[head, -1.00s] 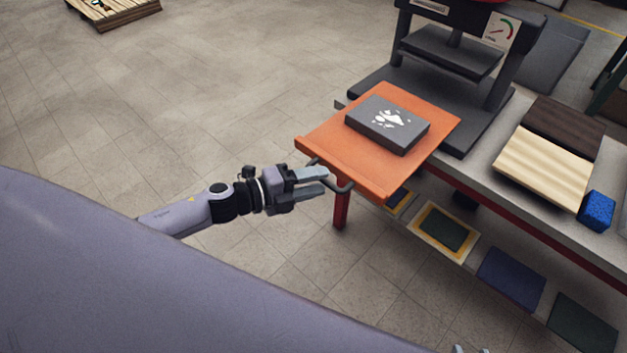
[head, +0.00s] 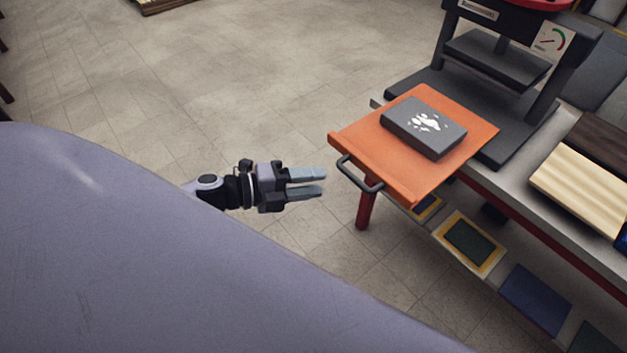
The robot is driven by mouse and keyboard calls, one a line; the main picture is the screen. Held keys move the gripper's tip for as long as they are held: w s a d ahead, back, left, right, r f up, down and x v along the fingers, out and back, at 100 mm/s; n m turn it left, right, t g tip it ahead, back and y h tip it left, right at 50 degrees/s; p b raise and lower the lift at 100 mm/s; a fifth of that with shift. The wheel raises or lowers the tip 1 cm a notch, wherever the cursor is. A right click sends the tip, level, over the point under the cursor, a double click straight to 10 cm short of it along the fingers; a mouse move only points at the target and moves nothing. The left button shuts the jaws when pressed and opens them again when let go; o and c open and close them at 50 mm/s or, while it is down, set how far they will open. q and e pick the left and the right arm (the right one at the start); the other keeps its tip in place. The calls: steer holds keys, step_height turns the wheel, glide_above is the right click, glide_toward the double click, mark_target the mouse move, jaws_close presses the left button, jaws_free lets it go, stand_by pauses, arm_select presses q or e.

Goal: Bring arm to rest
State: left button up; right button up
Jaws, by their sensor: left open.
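My left gripper (head: 306,183) is open and empty, over the floor to the left of the orange tray. Its two grey fingers point right, towards a dark handle (head: 359,175) on the tray's near left edge. A clear gap lies between the fingertips and the handle. My right gripper does not show.
The orange tray (head: 364,150) juts out from the bench and carries a dark block (head: 424,127) with white marks. A press (head: 500,75) stands behind it. A red leg (head: 365,210) is below the tray. The floor (head: 250,80) at the left is clear.

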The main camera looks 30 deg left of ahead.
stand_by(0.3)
arm_select(q)
steer(key=s+d+f+n+y+p, duration=0.1)
steer(key=s+f+n+y+p, duration=0.1)
steer(key=s+n, duration=0.5)
steer(key=s+d+f+n+g+y+p, duration=0.1)
steer(key=s+f+n+y, duration=0.4)
steer(key=n, duration=1.1)
steer(key=shift+s+d+y+p, duration=0.6)
steer(key=shift+s+y+p, duration=0.1)
steer(key=shift+s+y, duration=0.2)
